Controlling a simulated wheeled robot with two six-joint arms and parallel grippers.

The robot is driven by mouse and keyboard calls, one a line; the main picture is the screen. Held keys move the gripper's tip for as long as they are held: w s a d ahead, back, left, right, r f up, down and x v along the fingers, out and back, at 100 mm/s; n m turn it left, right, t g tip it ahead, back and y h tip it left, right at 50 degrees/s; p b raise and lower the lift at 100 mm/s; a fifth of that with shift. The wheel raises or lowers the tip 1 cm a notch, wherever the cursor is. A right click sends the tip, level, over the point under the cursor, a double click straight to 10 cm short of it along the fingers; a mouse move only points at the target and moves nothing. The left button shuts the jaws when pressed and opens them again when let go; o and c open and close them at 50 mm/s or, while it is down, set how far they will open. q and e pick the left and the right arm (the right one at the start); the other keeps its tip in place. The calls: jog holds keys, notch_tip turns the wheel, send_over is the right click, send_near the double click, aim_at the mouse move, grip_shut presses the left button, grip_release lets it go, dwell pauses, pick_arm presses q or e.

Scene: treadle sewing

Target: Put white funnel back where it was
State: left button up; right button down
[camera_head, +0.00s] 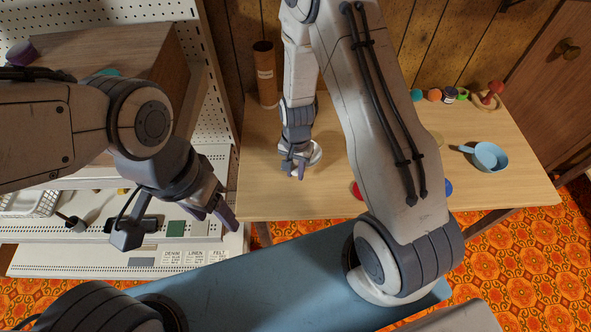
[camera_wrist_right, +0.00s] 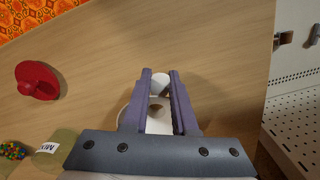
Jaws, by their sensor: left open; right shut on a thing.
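The white funnel (camera_head: 316,153) is at the left part of the wooden table, low at the tabletop; I cannot tell if it touches the wood. My right gripper (camera_head: 297,172) is shut on it, pointing down. In the right wrist view the funnel (camera_wrist_right: 160,122) shows white between and behind the two fingers (camera_wrist_right: 159,78), partly hidden by them. My left gripper (camera_head: 222,208) is open and empty, left of the table and in front of the white pegboard shelf unit.
A tall brown cylinder (camera_head: 264,75) stands behind my right gripper. A blue pan (camera_head: 489,157) and several small coloured items lie at the right. A red knobbed lid (camera_wrist_right: 37,80) lies nearby in the wrist view. The table's front left is clear.

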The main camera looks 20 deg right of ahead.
jog(key=c, duration=0.7)
grip_release()
jog(key=shift+f, duration=0.1)
notch_tip(320, 180, up, 12)
jog(key=s+a+r+n, duration=0.5)
jog(key=s+r+n, duration=0.1)
jog(key=s, duration=0.3)
jog(key=s+a+r+n, duration=0.5)
jog(key=s+r+n, duration=0.2)
jog(key=s+n, duration=0.2)
jog(key=shift+s+y, duration=0.3)
jog(key=shift+y, duration=0.1)
jog(key=shift+r, duration=0.15)
